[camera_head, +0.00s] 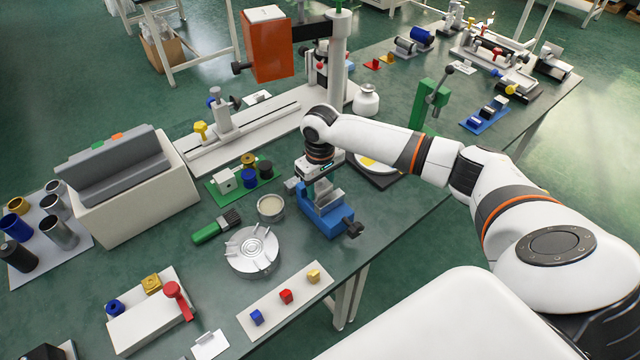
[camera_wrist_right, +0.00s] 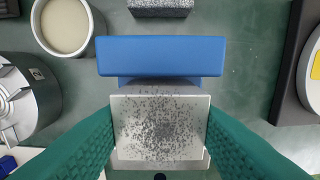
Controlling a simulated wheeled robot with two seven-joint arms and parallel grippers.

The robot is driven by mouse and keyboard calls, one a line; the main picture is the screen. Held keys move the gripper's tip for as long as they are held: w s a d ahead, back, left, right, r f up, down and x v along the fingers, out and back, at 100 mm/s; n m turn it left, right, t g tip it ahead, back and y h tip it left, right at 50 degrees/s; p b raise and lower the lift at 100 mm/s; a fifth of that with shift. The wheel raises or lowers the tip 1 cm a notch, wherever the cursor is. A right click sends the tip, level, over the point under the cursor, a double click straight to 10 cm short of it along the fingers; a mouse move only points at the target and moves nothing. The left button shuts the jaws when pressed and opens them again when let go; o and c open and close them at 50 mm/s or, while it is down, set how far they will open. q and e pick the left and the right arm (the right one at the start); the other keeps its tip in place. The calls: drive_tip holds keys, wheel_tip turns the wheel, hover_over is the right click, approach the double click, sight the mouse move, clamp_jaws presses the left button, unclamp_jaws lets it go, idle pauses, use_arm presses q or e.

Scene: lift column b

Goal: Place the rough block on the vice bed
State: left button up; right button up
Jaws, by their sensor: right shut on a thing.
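The rough block (camera_wrist_right: 160,128) is a pale grey block with dark speckles. In the right wrist view it sits between the two green-padded fingers of my right gripper (camera_wrist_right: 160,135), which is shut on it. The blue vice (camera_head: 326,215) stands on the table, and my right gripper (camera_head: 318,182) is over it in the head view. In the wrist view the vice's blue bar (camera_wrist_right: 160,56) lies just beyond the block. The block hides much of the vice bed, and I cannot tell whether it touches the bed. My left gripper is not in view.
A round cup (camera_head: 270,208), a green-handled brush (camera_head: 212,230) and a round chuck (camera_head: 251,251) stand left of the vice. A speckled grey piece (camera_wrist_right: 160,8) lies beyond the blue bar.

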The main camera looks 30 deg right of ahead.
sight(320, 185)
drive_tip(key=shift+f, duration=0.1)
drive_tip(key=o, duration=1.1)
drive_tip(key=shift+c, duration=0.2)
wheel_tip(320, 185, up, 12)
